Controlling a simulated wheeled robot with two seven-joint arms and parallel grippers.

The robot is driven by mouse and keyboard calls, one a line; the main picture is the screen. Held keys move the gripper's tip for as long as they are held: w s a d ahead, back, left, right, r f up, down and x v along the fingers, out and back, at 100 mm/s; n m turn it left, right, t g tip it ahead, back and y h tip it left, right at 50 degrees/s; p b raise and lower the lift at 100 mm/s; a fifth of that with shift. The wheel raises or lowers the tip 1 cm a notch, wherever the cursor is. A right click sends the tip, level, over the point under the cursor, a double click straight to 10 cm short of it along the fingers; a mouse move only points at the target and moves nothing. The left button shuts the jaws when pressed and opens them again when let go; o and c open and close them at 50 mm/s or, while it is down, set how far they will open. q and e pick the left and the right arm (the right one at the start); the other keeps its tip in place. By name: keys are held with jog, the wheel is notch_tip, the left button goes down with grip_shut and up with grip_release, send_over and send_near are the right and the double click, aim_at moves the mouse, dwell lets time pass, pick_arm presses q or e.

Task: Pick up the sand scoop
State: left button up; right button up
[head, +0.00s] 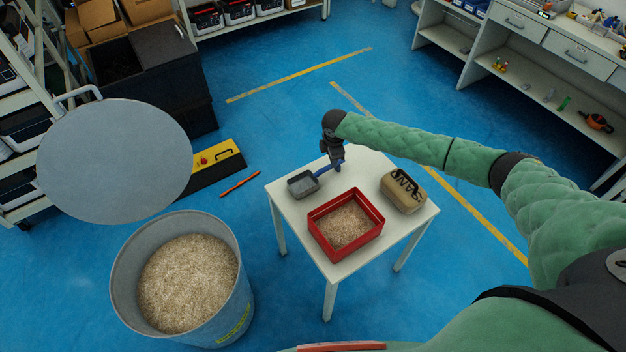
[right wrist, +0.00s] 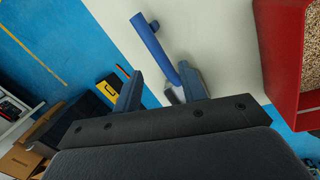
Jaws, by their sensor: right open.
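The sand scoop (head: 302,184) lies at the left corner of the small white table, with a grey pan and a blue handle pointing towards my right gripper. My right gripper (head: 336,162) is low over the table's back edge, at the handle. In the right wrist view, the blue handle (right wrist: 152,45) runs between the two open fingers of my right gripper (right wrist: 161,85), nearer the right-hand one. Most of the pan is hidden there behind the gripper. I cannot tell if a finger touches the handle. My left gripper is not in view.
On the white table (head: 297,214), a red tray (head: 320,235) of sand and a tan sandbag (head: 403,192) stand right of the scoop. A metal bin (head: 123,285) of sand stands on the floor at left, its round lid (head: 115,160) raised behind it.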

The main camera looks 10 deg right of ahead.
aim_at(325, 168)
jog(key=shift+a+f+n+y, duration=0.15)
jog(key=shift+a+n+y, duration=0.4)
jog(key=shift+n, duration=0.65)
jog(key=shift+w+n, duration=0.15)
jog(key=shift+n, duration=0.35)
jog(key=shift+a+f, duration=0.15)
jog(key=shift+f, duration=0.05)
jog(key=shift+w+f+p, duration=0.2)
jog(key=shift+f+p, duration=0.4)
jog(key=shift+f, duration=0.45)
jog(key=f+p, duration=0.1)
jog(key=f, duration=0.1)
jog(key=f+p, duration=0.1)
jog(key=shift+a+f+p, duration=0.2)
jog(key=shift+f+p, duration=0.1)
jog(key=shift+f, duration=0.1)
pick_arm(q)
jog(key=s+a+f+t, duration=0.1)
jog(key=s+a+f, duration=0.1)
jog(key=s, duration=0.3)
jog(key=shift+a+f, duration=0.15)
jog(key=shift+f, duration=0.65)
pick_arm(e)
jog(key=shift+f, duration=0.75)
